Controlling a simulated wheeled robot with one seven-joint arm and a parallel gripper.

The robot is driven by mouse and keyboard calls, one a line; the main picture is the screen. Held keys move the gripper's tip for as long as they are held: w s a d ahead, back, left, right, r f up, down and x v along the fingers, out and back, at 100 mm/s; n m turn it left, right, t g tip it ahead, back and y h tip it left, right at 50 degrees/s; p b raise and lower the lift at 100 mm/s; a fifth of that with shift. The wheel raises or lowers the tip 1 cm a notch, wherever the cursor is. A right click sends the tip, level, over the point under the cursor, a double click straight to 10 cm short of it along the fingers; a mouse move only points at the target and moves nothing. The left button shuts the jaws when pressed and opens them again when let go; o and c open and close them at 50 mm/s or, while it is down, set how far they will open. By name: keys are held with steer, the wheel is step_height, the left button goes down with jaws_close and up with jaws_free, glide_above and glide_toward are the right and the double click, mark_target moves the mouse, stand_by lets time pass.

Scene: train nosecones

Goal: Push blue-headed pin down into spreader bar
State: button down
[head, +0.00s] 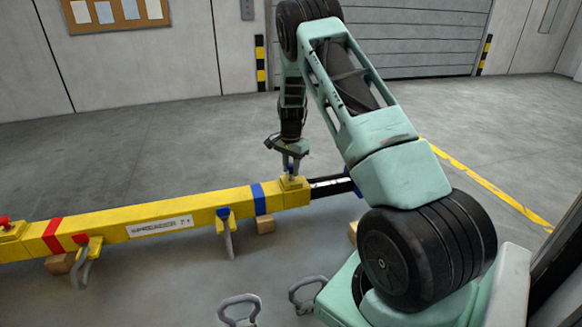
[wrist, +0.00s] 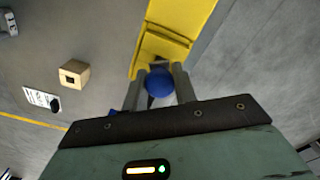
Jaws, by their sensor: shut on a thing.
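The yellow spreader bar (head: 110,236) runs low across the head view, with a red band, a blue band and a label. My gripper (head: 291,170) points down over the raised yellow block (head: 293,184) at the bar's right end. In the wrist view, my gripper (wrist: 158,80) is shut on the round blue head of the blue-headed pin (wrist: 159,83), with a finger on each side. The pin's lower part is mostly hidden, so I cannot tell how deep it sits. The bar's yellow end (wrist: 180,28) lies just beyond the head.
A black bar section (head: 329,187) extends from the right end. A red-headed pin (head: 4,221) stands at the left end. Grey hooks hang from the bar, one under a blue piece (head: 223,213). Wooden blocks (head: 265,225) lie below. Loose shackles (head: 239,308) lie in front. The floor behind is clear.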

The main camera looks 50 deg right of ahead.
steer(key=shift+f+b, duration=0.6)
steer(key=shift+f, duration=0.4)
steer(key=c, duration=1)
jaws_free()
steer(key=shift+c, duration=0.2)
step_height(320, 180, up, 17)
steer(key=b, duration=0.4)
steer(key=shift+r, duration=0.2)
